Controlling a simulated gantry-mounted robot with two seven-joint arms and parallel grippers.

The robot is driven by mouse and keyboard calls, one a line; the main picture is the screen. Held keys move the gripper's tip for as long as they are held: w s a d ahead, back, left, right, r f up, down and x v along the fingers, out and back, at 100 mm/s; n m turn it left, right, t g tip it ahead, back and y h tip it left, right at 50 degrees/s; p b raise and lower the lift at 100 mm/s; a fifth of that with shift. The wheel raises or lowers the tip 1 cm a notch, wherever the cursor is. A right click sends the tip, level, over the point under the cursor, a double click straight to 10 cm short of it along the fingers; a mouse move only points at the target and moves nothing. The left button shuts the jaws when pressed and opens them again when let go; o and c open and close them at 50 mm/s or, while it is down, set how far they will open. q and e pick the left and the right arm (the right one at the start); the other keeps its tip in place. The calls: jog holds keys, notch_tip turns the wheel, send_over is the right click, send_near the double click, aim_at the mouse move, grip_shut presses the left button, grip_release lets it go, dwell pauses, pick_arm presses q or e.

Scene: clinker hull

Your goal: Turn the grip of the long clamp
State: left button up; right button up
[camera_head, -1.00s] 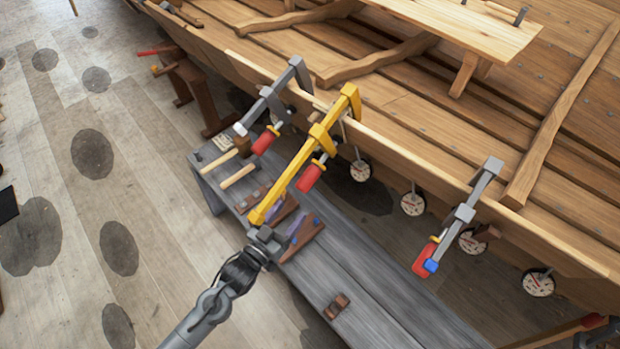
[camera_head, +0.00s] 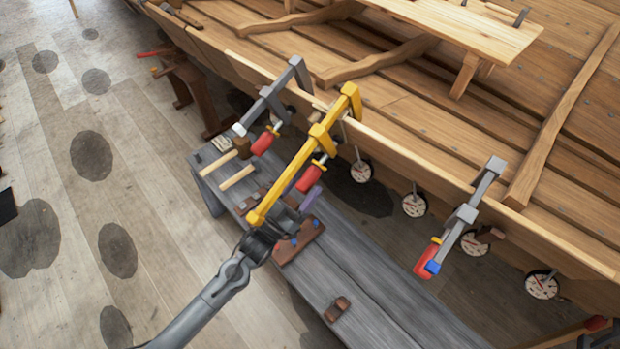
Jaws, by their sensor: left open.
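The long clamp (camera_head: 297,172) is yellow and hangs on the hull's edge, its bar slanting down to the left over the bench. Its red grip (camera_head: 309,178) sits on the screw beside the bar. My left gripper (camera_head: 291,211) is open near the bar's lower end, just below the red grip and apart from it. The bar's lower end partly overlaps the gripper, so its fingers are hard to make out. My right gripper is not in view.
A grey clamp (camera_head: 272,100) with a red grip is at the left, and another grey clamp (camera_head: 463,215) at the right. A grey bench (camera_head: 375,300) holds mallets, a brown block (camera_head: 337,309) and other tools. Round dials (camera_head: 414,205) hang along the hull (camera_head: 420,130).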

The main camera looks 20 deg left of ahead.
aim_at(310, 179)
pick_arm(q)
jog(key=shift+x, duration=1.6)
jog(key=c, duration=1)
